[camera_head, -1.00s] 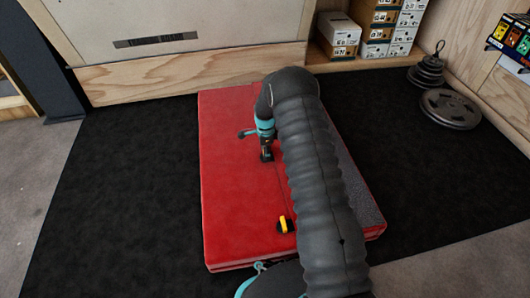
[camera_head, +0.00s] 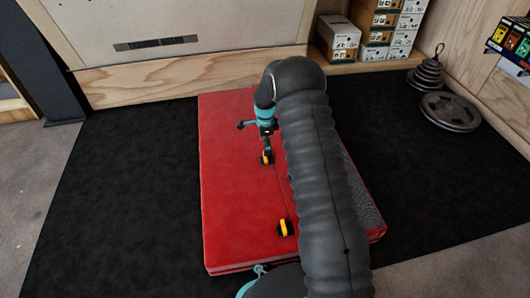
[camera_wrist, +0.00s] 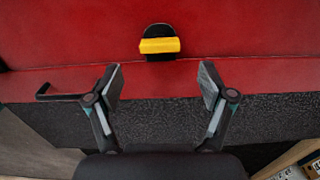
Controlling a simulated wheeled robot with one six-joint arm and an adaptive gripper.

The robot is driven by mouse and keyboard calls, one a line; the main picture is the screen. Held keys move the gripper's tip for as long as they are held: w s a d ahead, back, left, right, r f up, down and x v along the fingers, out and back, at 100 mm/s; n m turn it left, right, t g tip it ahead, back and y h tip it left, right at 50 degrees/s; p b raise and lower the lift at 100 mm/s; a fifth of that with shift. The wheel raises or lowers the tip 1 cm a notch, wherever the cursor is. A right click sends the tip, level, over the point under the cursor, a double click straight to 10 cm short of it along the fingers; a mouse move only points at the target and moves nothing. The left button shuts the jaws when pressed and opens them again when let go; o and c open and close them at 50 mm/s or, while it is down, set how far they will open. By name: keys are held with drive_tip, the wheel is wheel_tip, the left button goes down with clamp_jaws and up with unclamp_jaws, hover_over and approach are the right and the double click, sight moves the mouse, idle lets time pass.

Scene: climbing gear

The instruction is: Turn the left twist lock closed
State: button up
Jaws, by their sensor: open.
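Two twist locks with yellow knobs on black bases sit on the red pad (camera_head: 228,185). The farther one (camera_head: 267,159) lies just below my gripper (camera_head: 266,143) in the head view and slightly left of the nearer one (camera_head: 284,228). The wrist view shows one lock (camera_wrist: 159,46), with its yellow bar lying crosswise over an oval black base. My gripper is open and empty in the wrist view (camera_wrist: 161,84). The lock lies beyond the gap between its fingertips, apart from them. My arm hides part of the pad's right side.
A dark bent handle (camera_wrist: 62,92) sits by the pad's edge in the wrist view. The black floor mat (camera_head: 115,180) is clear to the left. Weight plates (camera_head: 450,110) and shoe boxes (camera_head: 378,30) stand at the back right. A wooden panel (camera_head: 190,78) closes the back.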

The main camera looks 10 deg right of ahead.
drive_tip(key=shift+r, duration=2.8)
drive_tip(key=s+r+n+g, duration=0.1)
drive_tip(key=s+r+n, duration=0.1)
drive_tip(key=s+n, duration=0.7)
drive_tip(key=s+r+n+t+p, duration=0.3)
drive_tip(key=s+r+n+p, duration=0.1)
drive_tip(key=s+r, duration=1.2)
drive_tip(key=s+r+n+t+p, duration=0.3)
drive_tip(key=s+r+n+p, duration=0.2)
drive_tip(key=s+r, duration=1.2)
wheel_tip(320, 180, up, 6)
drive_tip(key=shift+s+f+t+p, duration=0.1)
drive_tip(key=shift+s+t+p, duration=0.2)
drive_tip(key=shift+p, duration=0.6)
